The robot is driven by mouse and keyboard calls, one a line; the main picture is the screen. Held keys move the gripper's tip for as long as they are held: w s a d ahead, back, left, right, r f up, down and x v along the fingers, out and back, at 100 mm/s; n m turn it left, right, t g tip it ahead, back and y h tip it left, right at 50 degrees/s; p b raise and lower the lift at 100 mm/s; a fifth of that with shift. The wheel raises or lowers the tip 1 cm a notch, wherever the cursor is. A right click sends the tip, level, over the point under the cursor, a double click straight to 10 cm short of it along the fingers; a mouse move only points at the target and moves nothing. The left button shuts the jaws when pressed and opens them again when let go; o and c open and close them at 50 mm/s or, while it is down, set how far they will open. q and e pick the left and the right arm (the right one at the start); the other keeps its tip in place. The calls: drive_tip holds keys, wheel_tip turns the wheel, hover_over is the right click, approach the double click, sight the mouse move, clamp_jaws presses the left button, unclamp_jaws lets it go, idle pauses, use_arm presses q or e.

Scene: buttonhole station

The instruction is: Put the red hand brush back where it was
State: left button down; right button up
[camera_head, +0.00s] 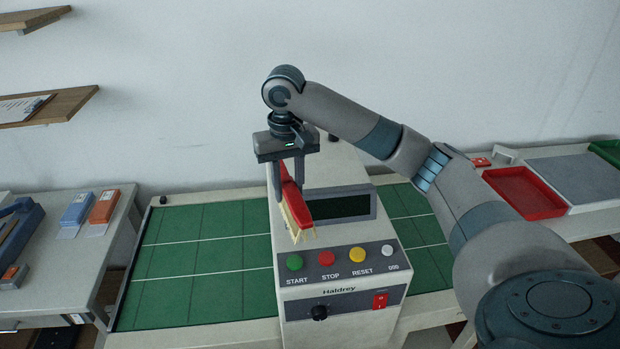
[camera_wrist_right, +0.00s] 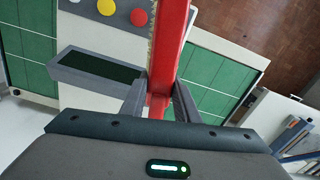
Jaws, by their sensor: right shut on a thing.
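The red hand brush (camera_head: 291,192) has pale bristles and hangs in my right gripper (camera_head: 288,180), in front of the machine's dark display in the head view. My left gripper is not in view.
The Haldrey machine (camera_head: 340,265) with START, STOP and RESET buttons stands under the gripper. Green gridded mats (camera_head: 205,245) lie on both sides. A red tray (camera_head: 525,192) and a grey surface (camera_head: 585,180) are at right. A side table (camera_head: 60,245) with small boxes stands at left.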

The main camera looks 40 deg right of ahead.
drive_tip(key=a+f+n, duration=0.2)
drive_tip(key=a+f, duration=0.2)
drive_tip(key=a, duration=0.8)
drive_tip(key=s+a+f+n, duration=0.2)
drive_tip(key=s+a+f, duration=0.2)
drive_tip(key=s+f, duration=1)
drive_tip(key=s+d+f+b, duration=0.1)
drive_tip(key=s+f+b, duration=0.2)
drive_tip(key=f+b, duration=1.2)
wheel_tip(320, 180, down, 2)
drive_tip(key=shift+f+b, duration=0.2)
drive_tip(key=shift+b, duration=0.15)
drive_tip(key=shift+s, duration=0.1)
